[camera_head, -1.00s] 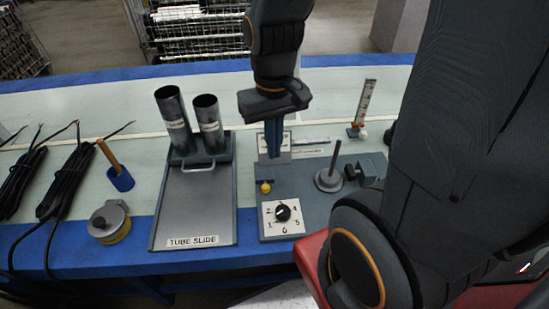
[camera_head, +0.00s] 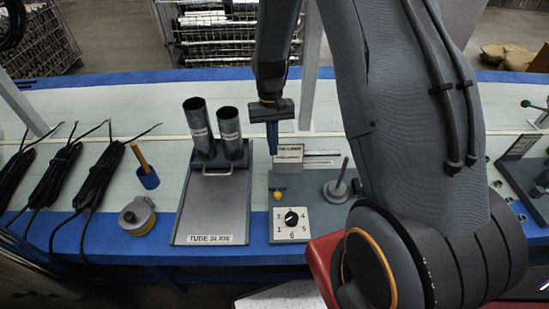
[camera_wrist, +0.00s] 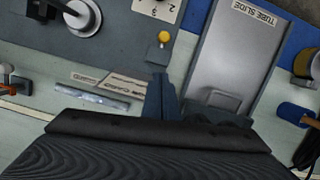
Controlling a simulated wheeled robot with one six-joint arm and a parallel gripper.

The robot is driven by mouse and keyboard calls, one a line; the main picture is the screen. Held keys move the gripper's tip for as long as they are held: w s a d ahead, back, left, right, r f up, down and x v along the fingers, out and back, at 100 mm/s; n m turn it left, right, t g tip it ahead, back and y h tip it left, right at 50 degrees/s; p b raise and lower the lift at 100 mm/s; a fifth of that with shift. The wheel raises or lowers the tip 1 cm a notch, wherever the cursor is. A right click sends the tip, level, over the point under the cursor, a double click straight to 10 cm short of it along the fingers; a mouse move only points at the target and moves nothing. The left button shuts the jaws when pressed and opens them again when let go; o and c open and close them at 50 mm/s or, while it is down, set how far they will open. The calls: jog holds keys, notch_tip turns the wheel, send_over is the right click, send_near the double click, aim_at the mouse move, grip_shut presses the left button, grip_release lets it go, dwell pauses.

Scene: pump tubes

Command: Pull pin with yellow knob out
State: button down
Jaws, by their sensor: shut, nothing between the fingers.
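The small yellow knob (camera_head: 277,196) sits on the grey panel just above the white dial plate. It also shows in the wrist view (camera_wrist: 164,37), where the pin itself is hidden or too small to make out. My gripper (camera_head: 272,150) is above the panel's back part, beyond the knob and apart from it. Its blue fingers (camera_wrist: 160,98) are together and empty, pointing down. In the wrist view the knob lies past the fingertips, nearer the top edge.
The tube slide tray (camera_head: 208,210) with two upright metal tubes (camera_head: 197,122) stands left of the panel. A white dial plate (camera_head: 291,222) lies in front of the knob. A round base with a post (camera_head: 337,189) is to the right.

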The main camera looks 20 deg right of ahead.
jog(key=p, duration=0.2)
send_near(277, 193)
jog(key=w+f, duration=0.2)
jog(key=w+d+f, duration=0.1)
jog(key=w+f, duration=0.1)
jog(key=f, duration=0.1)
jog(key=shift+w, duration=0.25)
jog(key=s, duration=0.1)
jog(key=s+p, duration=0.1)
jog(key=f, duration=0.1)
jog(key=shift+s+a+p, duration=0.25)
jog(key=shift+s+p, duration=0.15)
jog(key=shift+s+f, duration=0.3)
jog(key=shift+s, duration=0.1)
jog(key=shift+s+a+p, duration=0.2)
jog(key=shift+s, duration=0.35)
jog(key=shift+s+a+p, duration=0.15)
jog(key=shift+s+a, duration=0.05)
jog(key=shift+s, duration=0.35)
